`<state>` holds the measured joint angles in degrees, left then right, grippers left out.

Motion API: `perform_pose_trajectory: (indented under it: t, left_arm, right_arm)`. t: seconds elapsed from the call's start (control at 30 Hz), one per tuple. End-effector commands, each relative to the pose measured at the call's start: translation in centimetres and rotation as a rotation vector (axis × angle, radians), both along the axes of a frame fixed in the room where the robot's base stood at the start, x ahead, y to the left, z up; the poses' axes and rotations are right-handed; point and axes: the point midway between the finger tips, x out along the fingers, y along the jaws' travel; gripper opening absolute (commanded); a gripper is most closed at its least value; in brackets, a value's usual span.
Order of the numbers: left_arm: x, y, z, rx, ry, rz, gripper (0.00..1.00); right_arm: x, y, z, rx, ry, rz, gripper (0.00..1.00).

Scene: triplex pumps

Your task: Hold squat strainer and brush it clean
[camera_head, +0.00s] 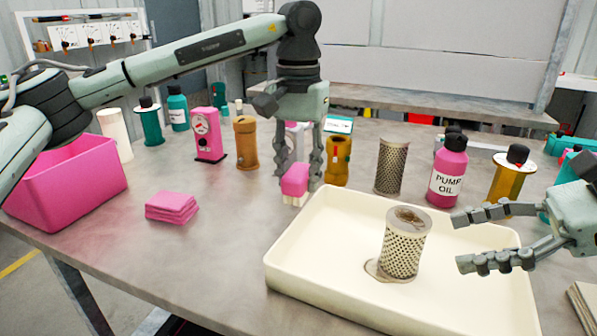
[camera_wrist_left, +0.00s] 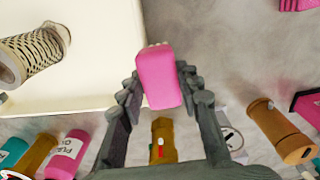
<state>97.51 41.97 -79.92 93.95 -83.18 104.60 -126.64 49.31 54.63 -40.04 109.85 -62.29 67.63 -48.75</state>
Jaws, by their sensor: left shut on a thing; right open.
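A perforated metal strainer (camera_head: 403,245) stands upright in the cream tray (camera_head: 315,242), with brown residue on its top and a brownish patch at its foot. It also shows in the left wrist view (camera_wrist_left: 35,55). A taller-looking perforated strainer (camera_head: 391,166) stands behind the tray. My left gripper (camera_head: 299,178) is shut on a pink brush (camera_head: 295,180), pale bristles down, above the tray's back left corner; the brush also shows in the left wrist view (camera_wrist_left: 160,80). My right gripper (camera_head: 462,240) is open and empty, its fingers pointing left, to the right of the strainer in the tray.
A pink pump oil bottle (camera_head: 447,172) and a yellow container (camera_head: 507,179) stand behind the tray. Orange cylinders, a pink device (camera_head: 208,135) and green bottles stand further left. A pink bin (camera_head: 70,190) and folded pink cloths (camera_head: 172,207) lie left. The table's front left is clear.

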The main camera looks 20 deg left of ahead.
Motion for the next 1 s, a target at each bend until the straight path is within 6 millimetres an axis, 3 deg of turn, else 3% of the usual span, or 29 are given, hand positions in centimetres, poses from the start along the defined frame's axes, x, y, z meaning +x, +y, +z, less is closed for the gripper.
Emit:
perform_pose_trajectory:
  t: [0.3,0.5,1.0]
  left_arm:
    - [0.0,0.0,1.3,0.000,0.000,0.000,0.11]
    - [0.0,0.0,-0.2,0.000,0.000,0.000,0.11]
    - [0.0,0.0,-0.6,0.000,0.000,0.000,0.11]
  right_arm:
    - [-0.1,4.2,-2.0,0.002,0.002,0.004,0.68]
    - [-0.1,6.4,-3.7,0.002,0.001,0.002,0.68]
    - [0.0,7.6,-4.1,0.002,0.001,0.000,0.68]
